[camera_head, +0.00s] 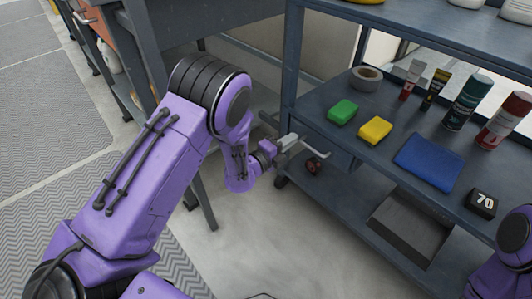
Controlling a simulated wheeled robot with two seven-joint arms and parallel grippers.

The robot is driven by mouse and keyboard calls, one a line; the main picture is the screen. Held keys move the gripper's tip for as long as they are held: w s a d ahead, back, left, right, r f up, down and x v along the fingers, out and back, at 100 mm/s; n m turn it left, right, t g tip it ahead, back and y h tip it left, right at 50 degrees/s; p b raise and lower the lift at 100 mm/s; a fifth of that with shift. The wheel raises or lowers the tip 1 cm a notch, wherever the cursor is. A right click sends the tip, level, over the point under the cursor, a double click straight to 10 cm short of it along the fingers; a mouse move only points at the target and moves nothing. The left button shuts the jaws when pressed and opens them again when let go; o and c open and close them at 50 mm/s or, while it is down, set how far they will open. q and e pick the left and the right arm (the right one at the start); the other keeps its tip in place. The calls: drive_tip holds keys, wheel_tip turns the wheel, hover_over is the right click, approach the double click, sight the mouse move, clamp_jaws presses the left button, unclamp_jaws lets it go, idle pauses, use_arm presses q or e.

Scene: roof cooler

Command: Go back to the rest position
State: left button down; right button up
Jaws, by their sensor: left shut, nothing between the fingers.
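My left gripper (288,142) is at the end of the purple arm that comes in from the left. It is shut and empty. It is near the left corner of the dark blue-grey cart, close to the bent metal handle (318,151); whether it touches the cart is not clear. My right arm shows only as a purple and black part at the lower right edge, and its gripper is out of view.
The cart's shelf (322,98) bears a green sponge (343,111), a yellow sponge (375,130), a blue cloth (428,162), a tape roll (366,78), several tubes and cans, and a black block (481,203). A grey workbench (180,15) stands behind my left arm. The floor (262,235) in front is clear.

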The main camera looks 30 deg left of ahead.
use_arm(q)
drive_tip(key=p+v, duration=0.2)
drive_tip(key=v, duration=0.8)
drive_tip(key=s+a+f+n+g+y, duration=0.35)
drive_tip(key=f+n, duration=0.25)
drive_tip(key=n, duration=0.4)
drive_tip(key=s+a+f+n+g+y, duration=0.2)
drive_tip(key=s+f+n+y, duration=0.25)
drive_tip(key=f+n, duration=0.35)
drive_tip(key=s+f+n+g+y, duration=0.1)
drive_tip(key=s+f+n+g, duration=0.25)
drive_tip(key=s, duration=0.35)
drive_tip(key=s+a+f+n+g, duration=0.15)
drive_tip(key=s+n, duration=0.25)
drive_tip(key=s, duration=0.4)
drive_tip(key=s+f+n+g+y, duration=0.1)
drive_tip(key=s+f+n+g, duration=0.25)
drive_tip(key=s, duration=0.35)
wheel_tip(320, 180, up, 35)
drive_tip(key=p, duration=3.3)
drive_tip(key=shift+w+f+t, duration=0.2)
drive_tip(key=shift+w+t, duration=0.1)
drive_tip(key=shift+w, duration=0.05)
drive_tip(key=shift+a, duration=0.1)
